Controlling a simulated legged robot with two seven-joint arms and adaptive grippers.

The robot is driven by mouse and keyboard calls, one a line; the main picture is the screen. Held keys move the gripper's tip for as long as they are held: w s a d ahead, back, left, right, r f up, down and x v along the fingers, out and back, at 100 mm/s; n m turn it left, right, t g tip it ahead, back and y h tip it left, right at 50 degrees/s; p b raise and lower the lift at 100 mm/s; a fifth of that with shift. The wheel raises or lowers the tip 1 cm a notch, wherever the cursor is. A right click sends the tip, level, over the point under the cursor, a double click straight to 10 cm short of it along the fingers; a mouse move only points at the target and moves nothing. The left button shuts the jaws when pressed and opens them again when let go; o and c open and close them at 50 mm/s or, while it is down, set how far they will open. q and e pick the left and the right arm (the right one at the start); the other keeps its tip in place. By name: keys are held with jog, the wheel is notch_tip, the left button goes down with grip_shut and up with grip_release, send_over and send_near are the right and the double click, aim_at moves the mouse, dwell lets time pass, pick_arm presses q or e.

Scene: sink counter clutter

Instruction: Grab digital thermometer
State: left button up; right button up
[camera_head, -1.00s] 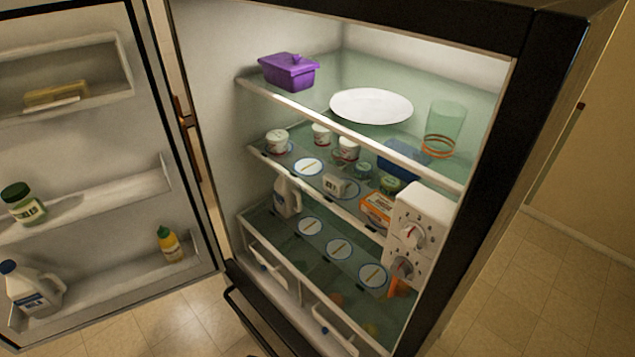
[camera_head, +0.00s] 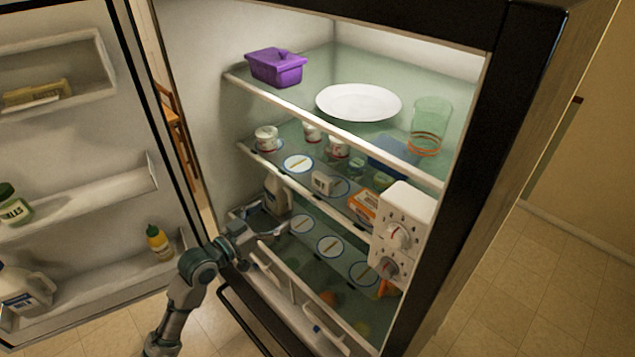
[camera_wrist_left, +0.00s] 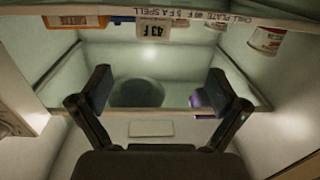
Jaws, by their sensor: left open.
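The digital thermometer (camera_head: 323,183) is a small white block on the middle shelf of the open fridge. It also shows in the left wrist view (camera_wrist_left: 155,30), at the top, with an upside-down reading of about 43 F. My left arm comes in from the lower left in the head view. My left gripper (camera_head: 262,222) is at the fridge's lower front left, below and left of the thermometer and apart from it. In the left wrist view my left gripper (camera_wrist_left: 160,90) has its fingers spread wide with nothing between them. My right gripper is not in view.
White tubs (camera_head: 266,138) and an orange box (camera_head: 363,207) share the middle shelf. A white jug (camera_head: 277,190) stands lower left, near my gripper. A white control box (camera_head: 402,225) is at the right. A purple container (camera_head: 276,67) and plate (camera_head: 358,102) are above.

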pick_arm(q)
jog(key=s+r, duration=0.1)
jog(key=r, duration=0.1)
jog(key=p, duration=0.3)
send_near(320, 179)
jog(key=shift+m+h, duration=0.3)
jog(key=shift+m, duration=0.1)
jog(key=x, duration=0.4)
jog(key=shift+w+d+f, duration=0.15)
jog(key=shift+w+f, duration=0.05)
jog(key=shift+w, duration=0.1)
jog(key=shift+w+d, duration=0.15)
jog(key=shift+d, duration=0.15)
jog(key=p+x, duration=0.1)
jog(key=x, duration=0.3)
jog(key=shift+w+r+p, duration=0.1)
jog(key=shift+w+p, duration=0.2)
jog(key=shift+w+d, duration=0.1)
jog(key=shift+w, duration=0.1)
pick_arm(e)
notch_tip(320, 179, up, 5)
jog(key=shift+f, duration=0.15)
pick_arm(q)
jog(key=shift+c, duration=1)
jog(key=c, duration=1)
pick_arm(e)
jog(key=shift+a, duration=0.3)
